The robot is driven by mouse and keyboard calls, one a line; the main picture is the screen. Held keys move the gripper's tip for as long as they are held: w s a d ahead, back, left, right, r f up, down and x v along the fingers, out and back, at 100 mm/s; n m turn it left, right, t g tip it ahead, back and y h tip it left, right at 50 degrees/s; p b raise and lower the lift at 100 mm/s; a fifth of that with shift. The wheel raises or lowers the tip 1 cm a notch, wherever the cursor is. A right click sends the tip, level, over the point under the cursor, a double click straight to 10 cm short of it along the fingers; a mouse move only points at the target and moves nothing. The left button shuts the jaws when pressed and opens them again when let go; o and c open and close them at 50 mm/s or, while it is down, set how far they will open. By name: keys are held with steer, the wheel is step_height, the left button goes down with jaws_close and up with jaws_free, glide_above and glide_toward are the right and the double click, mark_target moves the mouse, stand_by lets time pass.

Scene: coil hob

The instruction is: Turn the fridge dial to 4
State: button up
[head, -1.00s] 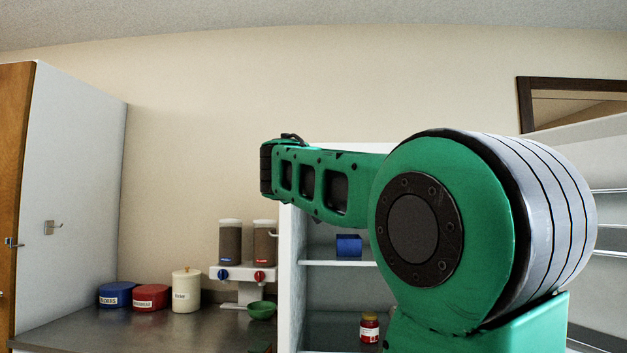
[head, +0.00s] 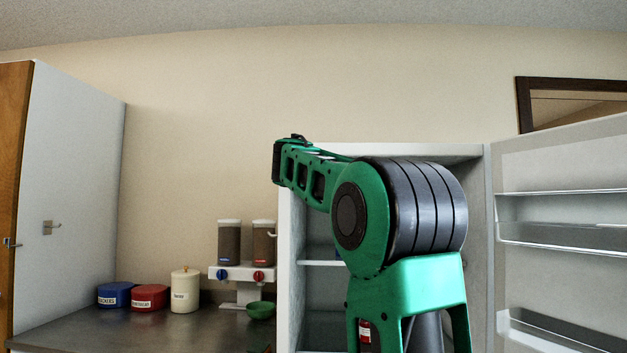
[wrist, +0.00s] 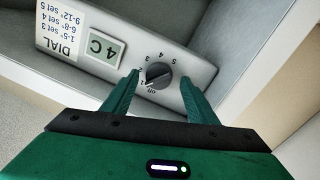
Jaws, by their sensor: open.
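The fridge dial (wrist: 158,75) is a dark round knob on a pale panel, seen upside down in the wrist view. Its marks run off, 1, 2, 3, 4, 5. A white pointer line appears to lie on the side of the off and 1 marks. My gripper (wrist: 159,80) is open, with one green finger on each side of the dial; I cannot tell if either touches it. A "4 C" display (wrist: 103,48) and a printed dial card (wrist: 62,30) sit beside the dial. In the head view, my arm covers part of the open fridge (head: 287,270), and the gripper is hidden.
The fridge door (head: 560,170) with its shelves stands open at the right. A red-labelled jar (head: 365,331) shows behind my arm. On the counter (head: 130,335) at left are a blue tub (head: 116,295), red tub (head: 150,298), cream canister (head: 185,290), dispensers (head: 243,270) and green bowl (head: 261,310).

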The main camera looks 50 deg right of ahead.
steer(key=shift+w+d, duration=0.15)
steer(key=shift+d, duration=0.05)
steer(key=c, duration=1)
steer(key=shift+a, duration=0.15)
steer(key=shift+c, duration=0.3)
steer(key=shift+r, duration=0.1)
